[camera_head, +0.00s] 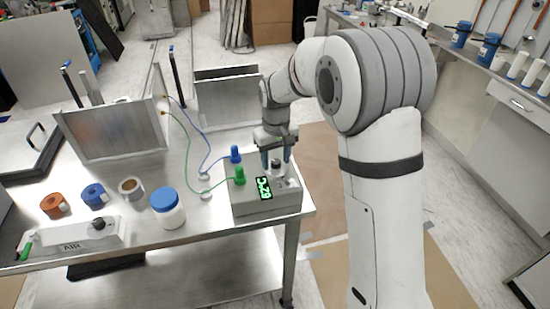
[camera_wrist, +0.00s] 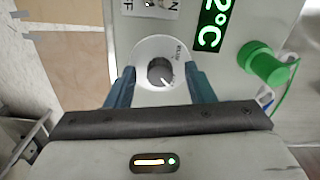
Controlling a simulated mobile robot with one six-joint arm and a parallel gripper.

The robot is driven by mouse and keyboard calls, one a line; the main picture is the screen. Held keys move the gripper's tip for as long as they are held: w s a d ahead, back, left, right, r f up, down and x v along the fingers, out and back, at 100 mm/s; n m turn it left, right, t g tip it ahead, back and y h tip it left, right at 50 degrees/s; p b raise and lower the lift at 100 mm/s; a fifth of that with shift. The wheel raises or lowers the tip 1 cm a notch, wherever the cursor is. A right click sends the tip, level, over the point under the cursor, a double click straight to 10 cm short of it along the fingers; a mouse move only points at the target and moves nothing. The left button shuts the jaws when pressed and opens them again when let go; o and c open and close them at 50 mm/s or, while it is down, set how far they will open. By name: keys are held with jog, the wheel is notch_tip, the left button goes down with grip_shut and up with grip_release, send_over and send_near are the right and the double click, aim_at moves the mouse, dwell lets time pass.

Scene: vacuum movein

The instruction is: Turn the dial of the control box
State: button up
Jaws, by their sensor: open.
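The control box (camera_head: 253,206) is a light grey box at the right end of the metal table, with a green lit display (camera_head: 264,188) on its top. Its dark round dial (camera_wrist: 160,71), with a white pointer mark, sits on a pale disc in the wrist view. My gripper (camera_wrist: 160,82) is open, with one blue finger on each side of the dial and a gap to it on both sides. In the head view my gripper (camera_head: 277,162) is over the box's right part and largely hides the dial.
Green (camera_head: 239,176) and blue (camera_head: 235,154) plugs with cables stand left of the display. A blue-lidded jar (camera_head: 168,208), tape rolls (camera_head: 93,196) and an AIR panel (camera_head: 69,240) are farther left. Metal plates (camera_head: 226,98) stand behind. The table's right edge is close.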

aim_at(276, 161)
jog(key=shift+r, duration=0.1)
notch_tip(276, 161, up, 7)
jog(key=shift+f, duration=0.1)
jog(key=shift+r, duration=0.45)
jog(key=shift+d, duration=0.1)
jog(key=s+d+r+m+t, duration=0.15)
jog(key=s+d+r, duration=0.25)
jog(key=s+d, duration=0.65)
jog(key=s+d+f+m, duration=0.1)
jog(key=s+d+m, duration=0.1)
jog(key=s, duration=0.5)
jog(key=s+d+f+m+t, duration=0.1)
jog(key=s+d, duration=0.3)
jog(key=s, duration=0.4)
jog(key=shift+f+m, duration=0.35)
jog(key=shift+s, duration=0.1)
